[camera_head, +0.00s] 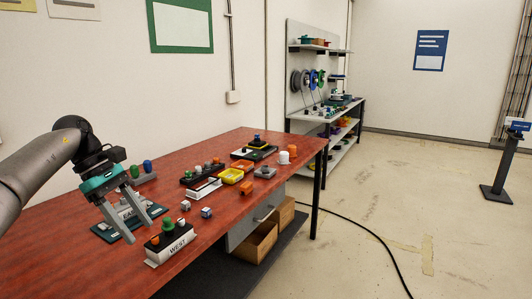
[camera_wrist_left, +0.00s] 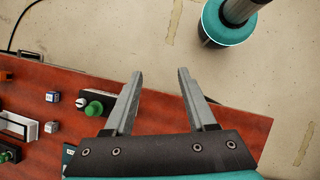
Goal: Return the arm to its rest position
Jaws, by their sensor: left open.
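My left gripper (camera_head: 141,232) is open and empty above the near part of the red-brown table (camera_head: 80,255). In the head view its fingers overlap the station labelled WEST and the dark plate behind them; the gap to them is hard to judge. In the left wrist view the left gripper (camera_wrist_left: 160,74) has its fingers spread with only floor between the tips. The WEST station (camera_head: 170,248) has a green knob and an orange knob. A dark plate with a white label (camera_head: 112,232) lies partly hidden behind the fingers. My right gripper is in neither view.
Two small cubes (camera_head: 206,212) sit near the table's front edge. A shelved workbench (camera_head: 345,110) is at the back. The floor (camera_head: 400,190) to the right is mostly clear, with a black cable.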

